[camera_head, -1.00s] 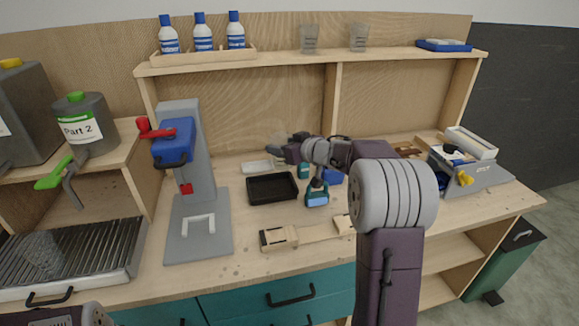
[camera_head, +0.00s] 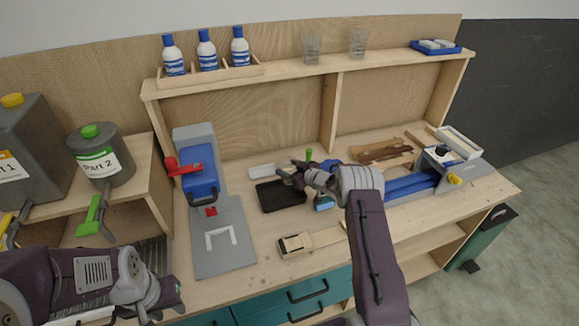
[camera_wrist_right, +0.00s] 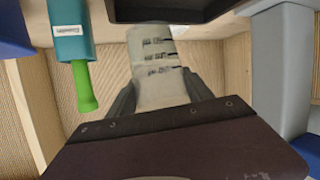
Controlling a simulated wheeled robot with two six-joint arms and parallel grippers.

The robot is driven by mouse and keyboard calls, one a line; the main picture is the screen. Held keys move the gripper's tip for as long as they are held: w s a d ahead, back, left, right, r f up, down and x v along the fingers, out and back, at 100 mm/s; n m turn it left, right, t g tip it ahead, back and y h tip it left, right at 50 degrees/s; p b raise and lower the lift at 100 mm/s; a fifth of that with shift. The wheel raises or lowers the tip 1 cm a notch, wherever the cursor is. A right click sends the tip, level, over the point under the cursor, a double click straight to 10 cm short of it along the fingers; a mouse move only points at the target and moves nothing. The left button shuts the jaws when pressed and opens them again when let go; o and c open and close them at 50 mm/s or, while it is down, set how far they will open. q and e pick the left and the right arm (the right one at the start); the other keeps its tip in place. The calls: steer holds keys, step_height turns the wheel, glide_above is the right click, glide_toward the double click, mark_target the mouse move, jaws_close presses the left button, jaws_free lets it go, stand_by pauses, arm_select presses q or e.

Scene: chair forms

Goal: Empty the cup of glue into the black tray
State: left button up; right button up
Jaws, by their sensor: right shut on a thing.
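The black tray (camera_head: 270,201) lies on the bench in the middle. It also shows at the top edge of the right wrist view (camera_wrist_right: 175,10). My right gripper (camera_head: 288,178) is over the tray in the head view. In the right wrist view it is shut on the cup (camera_wrist_right: 160,58), a pale, cloudy cup with dark markings. The cup's far end reaches close to the tray's edge in that view. I cannot make out the cup in the head view, nor any glue in it. My left gripper (camera_head: 172,296) is at the lower left, its jaws unclear.
A teal bottle with a green tip (camera_wrist_right: 84,92) is beside the cup. A brush (camera_head: 308,241) lies in front of the tray. A grey stand with a blue clamp (camera_head: 200,184) is left of it. Two clear cups (camera_head: 312,46) (camera_head: 357,43) stand on the shelf.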

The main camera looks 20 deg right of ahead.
steer(key=shift+w+n+b, duration=0.1)
steer(key=shift+n+b, duration=0.2)
steer(key=shift+n, duration=0.1)
steer(key=shift+d+r+n+t+h+b, duration=0.15)
steer(key=shift+n+t+h+b, duration=0.25)
steer(key=shift+b, duration=0.35)
steer(key=n+b, duration=0.2)
steer(key=b, duration=0.1)
steer(key=shift+h, duration=0.4)
steer(key=n+b, duration=0.1)
steer(key=b, duration=0.1)
steer(key=n+t+h+b, duration=0.1)
steer(key=b, duration=0.2)
steer(key=shift+f, duration=0.25)
steer(key=f+n+t+b, duration=0.1)
steer(key=n+b, duration=0.1)
steer(key=b, duration=0.2)
steer(key=shift+r, duration=0.25)
steer(key=shift+f+h, duration=0.1)
steer(key=shift+h, duration=0.2)
steer(key=shift+s+a+f+n+t+b, duration=0.15)
steer(key=shift+n+b, duration=0.3)
steer(key=shift+b, duration=0.9)
steer(key=shift+s+a+f+n+t+b, duration=0.15)
steer(key=shift+n+b, duration=0.3)
steer(key=shift+b, duration=0.85)
